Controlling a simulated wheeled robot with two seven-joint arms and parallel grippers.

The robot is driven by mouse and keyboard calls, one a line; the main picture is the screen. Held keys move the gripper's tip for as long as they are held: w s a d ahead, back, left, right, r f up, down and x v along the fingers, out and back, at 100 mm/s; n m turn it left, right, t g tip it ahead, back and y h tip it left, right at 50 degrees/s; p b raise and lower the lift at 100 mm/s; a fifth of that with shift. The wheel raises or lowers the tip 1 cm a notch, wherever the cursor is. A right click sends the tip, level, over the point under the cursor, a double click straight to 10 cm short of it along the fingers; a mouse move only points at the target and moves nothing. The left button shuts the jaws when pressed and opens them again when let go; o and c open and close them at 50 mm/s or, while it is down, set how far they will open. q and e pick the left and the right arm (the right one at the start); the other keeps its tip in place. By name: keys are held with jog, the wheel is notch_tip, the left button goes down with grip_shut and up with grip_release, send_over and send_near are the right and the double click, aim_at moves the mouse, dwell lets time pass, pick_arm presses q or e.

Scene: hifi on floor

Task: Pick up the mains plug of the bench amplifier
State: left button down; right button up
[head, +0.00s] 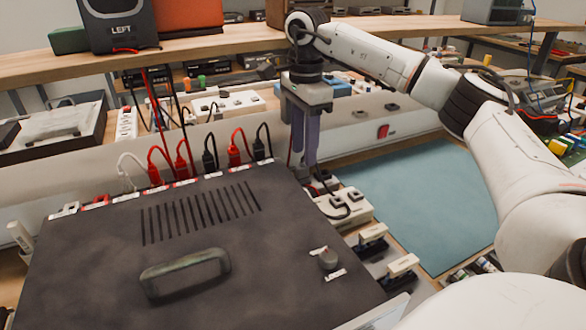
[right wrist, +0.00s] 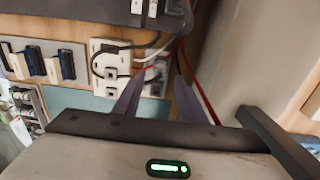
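The bench amplifier is most likely the large dark box (head: 95,245) with vent slots and a handle, filling the lower left of the head view. Red, black and white leads plug in along its back edge. A pale socket strip (head: 345,206) with a black cable lies right of it and also shows in the right wrist view (right wrist: 112,72). I cannot tell which part is the mains plug. My right gripper (head: 304,160) points down just behind the box's right corner, by the strip. In the right wrist view its fingers (right wrist: 160,78) are apart with nothing between. My left gripper is not in view.
A teal mat (head: 425,195) lies clear to the right. Switch-like blocks (head: 385,255) stand between box and mat. A long grey panel (head: 370,130) runs behind the gripper. A wooden shelf (head: 230,42) carries a speaker marked LEFT (head: 118,22). Loose cables hang behind the box.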

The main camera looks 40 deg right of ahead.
aim_at(302, 166)
jog(key=f, duration=0.5)
jog(key=shift+a+f, duration=0.2)
jog(key=shift+f, duration=0.1)
grip_shut()
